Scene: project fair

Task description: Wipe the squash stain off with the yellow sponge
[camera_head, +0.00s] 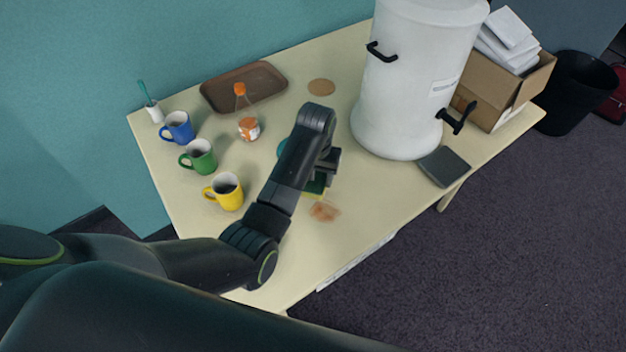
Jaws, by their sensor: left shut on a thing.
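The squash stain (324,211) is a small orange-brown smear on the cream table, near its front edge. My left gripper (322,176) points down just behind the stain, its fingers mostly hidden by my own arm. It is shut on the yellow sponge (315,193), which shows as a small green and yellow strip below the fingers. The sponge is at or close to the table top; I cannot tell whether it touches. The stain lies uncovered in front of it. My right gripper is not in view.
The table front is clear.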

